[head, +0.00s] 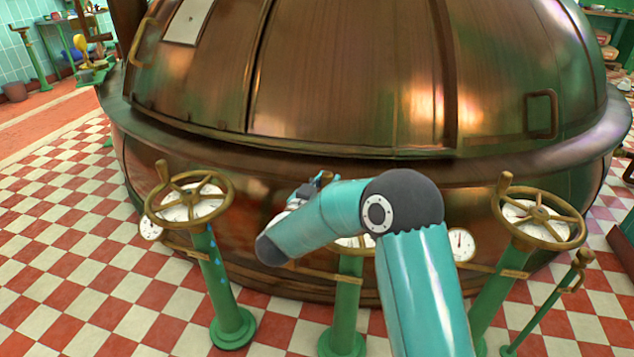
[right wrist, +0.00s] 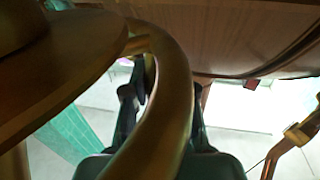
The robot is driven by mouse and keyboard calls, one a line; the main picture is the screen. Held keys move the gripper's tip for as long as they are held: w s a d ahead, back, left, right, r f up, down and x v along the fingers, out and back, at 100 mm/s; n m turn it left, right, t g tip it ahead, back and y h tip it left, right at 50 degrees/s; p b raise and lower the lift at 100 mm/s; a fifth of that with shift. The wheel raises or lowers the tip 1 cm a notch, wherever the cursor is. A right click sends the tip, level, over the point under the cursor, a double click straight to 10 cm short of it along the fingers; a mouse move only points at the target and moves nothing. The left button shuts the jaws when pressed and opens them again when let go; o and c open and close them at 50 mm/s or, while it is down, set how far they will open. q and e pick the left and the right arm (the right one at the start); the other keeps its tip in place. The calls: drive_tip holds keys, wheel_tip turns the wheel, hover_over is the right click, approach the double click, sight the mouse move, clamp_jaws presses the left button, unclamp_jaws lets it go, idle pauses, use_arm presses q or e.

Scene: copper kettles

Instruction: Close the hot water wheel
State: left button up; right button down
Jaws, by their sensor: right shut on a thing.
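Three brass wheels stand on green posts before the copper kettle: a left wheel (head: 190,195), a right wheel (head: 537,216) and a middle one mostly hidden behind my right arm. The middle wheel's post (head: 347,300) and a bit of its white dial (head: 352,242) show. My right gripper (head: 322,181) is at the middle wheel, largely covered by my arm. In the right wrist view, a brass wheel rim (right wrist: 170,100) passes between its dark fingers, which are shut on it. I cannot read which wheel is hot water; blue marks show on the left post (head: 213,262). My left gripper is out of view.
The large copper kettle (head: 350,80) fills the space behind the wheels. A small gauge (head: 461,244) is on its side. A thin green post with a brass handle (head: 545,305) stands at the right. The checkered floor (head: 60,220) at the left is clear.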

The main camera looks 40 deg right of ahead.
drive_tip(key=shift+s+d, duration=0.1)
drive_tip(key=c, duration=0.9)
unclamp_jaws()
drive_tip(key=shift+a, duration=0.4)
drive_tip(key=v, duration=1.1)
drive_tip(key=shift+s+a, duration=0.1)
drive_tip(key=shift+a, duration=0.05)
